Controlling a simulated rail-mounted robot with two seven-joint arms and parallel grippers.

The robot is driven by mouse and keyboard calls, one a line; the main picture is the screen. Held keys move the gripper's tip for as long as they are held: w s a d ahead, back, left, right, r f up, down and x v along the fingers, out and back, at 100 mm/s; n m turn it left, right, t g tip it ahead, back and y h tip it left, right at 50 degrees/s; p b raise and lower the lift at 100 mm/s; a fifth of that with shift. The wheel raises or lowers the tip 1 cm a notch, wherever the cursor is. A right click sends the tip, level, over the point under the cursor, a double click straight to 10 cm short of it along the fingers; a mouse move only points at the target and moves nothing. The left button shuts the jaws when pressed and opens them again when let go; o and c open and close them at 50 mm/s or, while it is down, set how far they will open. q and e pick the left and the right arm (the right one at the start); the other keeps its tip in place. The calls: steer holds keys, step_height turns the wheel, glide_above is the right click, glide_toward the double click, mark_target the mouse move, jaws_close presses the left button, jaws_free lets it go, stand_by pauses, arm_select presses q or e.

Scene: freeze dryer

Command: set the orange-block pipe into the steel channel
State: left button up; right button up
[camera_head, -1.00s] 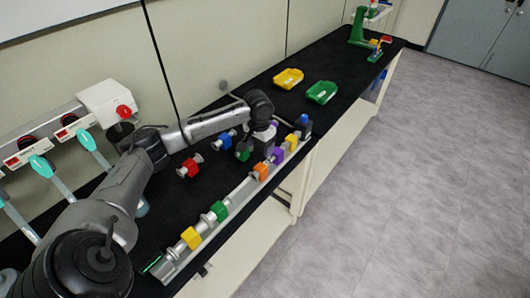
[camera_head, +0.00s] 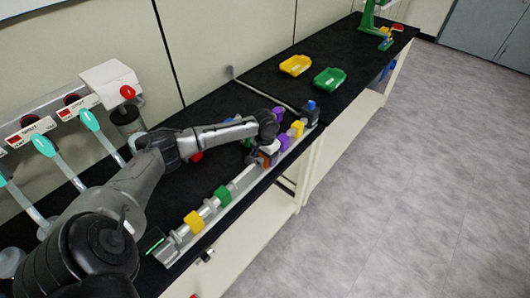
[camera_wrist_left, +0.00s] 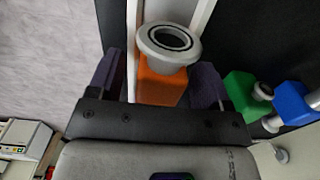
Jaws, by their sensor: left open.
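The orange-block pipe (camera_head: 264,161) is at the long steel channel (camera_head: 240,183) along the bench's front edge, mostly covered by my arm in the head view. In the left wrist view its orange block (camera_wrist_left: 160,88) and grey ringed flange (camera_wrist_left: 168,45) show between my fingers, in line with the channel's pale rails (camera_wrist_left: 203,14). I cannot tell how deep it sits. My left gripper (camera_wrist_left: 157,82) is open, with one dark finger on each side of the orange block. It shows from above in the head view (camera_head: 268,158). My right gripper is not in view.
The channel line holds yellow (camera_head: 194,221), green (camera_head: 222,195), purple (camera_head: 285,142) and farther yellow (camera_head: 297,129) blocks. Loose green (camera_wrist_left: 242,95) and blue (camera_wrist_left: 292,103) pipes lie beside it. Yellow (camera_head: 296,65) and green (camera_head: 329,80) trays stand farther back.

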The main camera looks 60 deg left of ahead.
arm_select(q)
steer(key=shift+f, duration=0.15)
steer(key=shift+c, duration=0.3)
steer(key=c, duration=1.1)
